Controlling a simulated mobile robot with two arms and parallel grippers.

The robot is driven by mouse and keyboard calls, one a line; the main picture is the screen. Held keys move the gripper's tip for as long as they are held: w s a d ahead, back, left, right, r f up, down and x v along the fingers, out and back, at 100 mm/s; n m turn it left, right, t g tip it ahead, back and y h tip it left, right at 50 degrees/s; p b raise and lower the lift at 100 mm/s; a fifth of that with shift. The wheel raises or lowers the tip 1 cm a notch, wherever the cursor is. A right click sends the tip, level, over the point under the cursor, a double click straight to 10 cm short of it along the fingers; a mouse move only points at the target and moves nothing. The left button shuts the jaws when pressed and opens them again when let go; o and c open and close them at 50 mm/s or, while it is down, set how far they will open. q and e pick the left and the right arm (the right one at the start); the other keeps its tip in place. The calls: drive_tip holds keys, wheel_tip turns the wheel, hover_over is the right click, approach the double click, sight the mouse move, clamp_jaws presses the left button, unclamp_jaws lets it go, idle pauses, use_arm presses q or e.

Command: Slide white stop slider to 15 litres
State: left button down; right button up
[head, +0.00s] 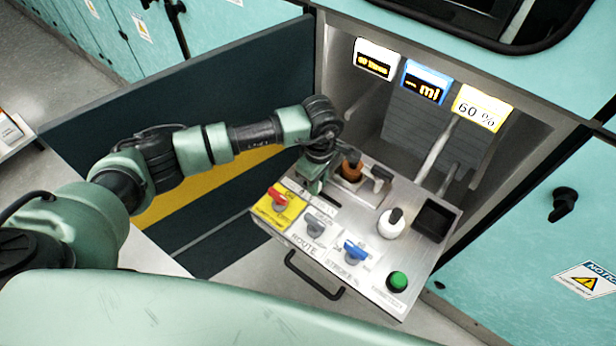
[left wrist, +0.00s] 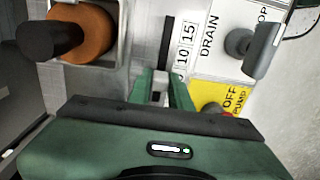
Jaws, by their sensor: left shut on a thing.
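My left gripper (head: 318,182) reaches down onto the left back part of the metal control panel (head: 340,245). In the left wrist view its fingers (left wrist: 161,90) are shut on the small pale stop slider (left wrist: 160,84). A dark slot (left wrist: 167,42) runs on past the fingers, beside a printed scale (left wrist: 184,50) marked 10 and 15. The slider sits below the 10 mark in that view, short of the 15. The gripper hides the lower scale, and it hides the slider in the head view. My right gripper is not in view.
Beside the gripper stand an orange-brown knob (head: 352,166) with a dark top, a red switch (head: 277,197) on yellow, a grey knob (head: 316,225), a blue switch (head: 355,251), a green button (head: 398,281) and a white knob (head: 391,224).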

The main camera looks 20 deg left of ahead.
sight(338, 205)
use_arm(q)
drive_tip(key=d, duration=0.2)
drive_tip(key=s+d, duration=0.1)
drive_tip(key=s+d+b, duration=0.1)
drive_tip(key=d, duration=0.1)
drive_tip(key=shift+d, duration=0.3)
drive_tip(key=shift+s+d+r, duration=0.1)
drive_tip(key=shift+d, duration=0.1)
drive_tip(key=c, duration=1.3)
unclamp_jaws()
drive_tip(key=shift+d, duration=0.15)
drive_tip(key=shift+r, duration=0.5)
wheel_tip(338, 205, up, 7)
drive_tip(key=shift+f+b, duration=0.1)
drive_tip(key=shift+b, duration=0.3)
